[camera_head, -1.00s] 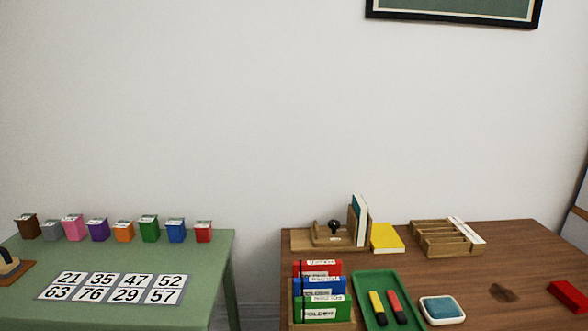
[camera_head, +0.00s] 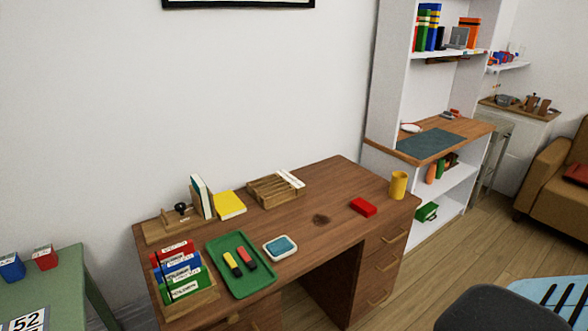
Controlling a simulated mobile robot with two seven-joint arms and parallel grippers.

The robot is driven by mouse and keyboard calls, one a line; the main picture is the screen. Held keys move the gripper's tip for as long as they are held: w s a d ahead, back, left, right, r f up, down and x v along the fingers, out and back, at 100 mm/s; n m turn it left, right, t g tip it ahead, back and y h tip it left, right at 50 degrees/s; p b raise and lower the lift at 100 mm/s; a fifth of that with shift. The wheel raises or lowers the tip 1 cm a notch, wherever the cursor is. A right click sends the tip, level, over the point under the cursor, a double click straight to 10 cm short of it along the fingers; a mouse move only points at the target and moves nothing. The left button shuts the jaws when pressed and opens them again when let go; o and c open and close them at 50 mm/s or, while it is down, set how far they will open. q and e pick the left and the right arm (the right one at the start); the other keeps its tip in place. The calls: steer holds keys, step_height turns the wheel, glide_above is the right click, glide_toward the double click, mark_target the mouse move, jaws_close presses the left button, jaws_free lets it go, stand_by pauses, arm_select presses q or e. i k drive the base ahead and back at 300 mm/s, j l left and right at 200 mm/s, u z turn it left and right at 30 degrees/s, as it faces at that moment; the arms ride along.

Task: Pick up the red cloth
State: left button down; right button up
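A small red flat block-like thing (camera_head: 363,207) lies on the right part of the brown wooden desk (camera_head: 330,190), and it may be the folded red cloth. A dark red thing (camera_head: 576,174), perhaps a cushion or cloth, lies on the brown sofa (camera_head: 552,180) at the right edge. I cannot tell for sure which one is the cloth. Neither of my grippers is in view.
A white shelf (camera_head: 395,90) stands beyond. A dark rounded object (camera_head: 500,310) blocks the lower right.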

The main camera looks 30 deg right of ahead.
mark_target(366, 208)
steer(key=z, duration=1.55)
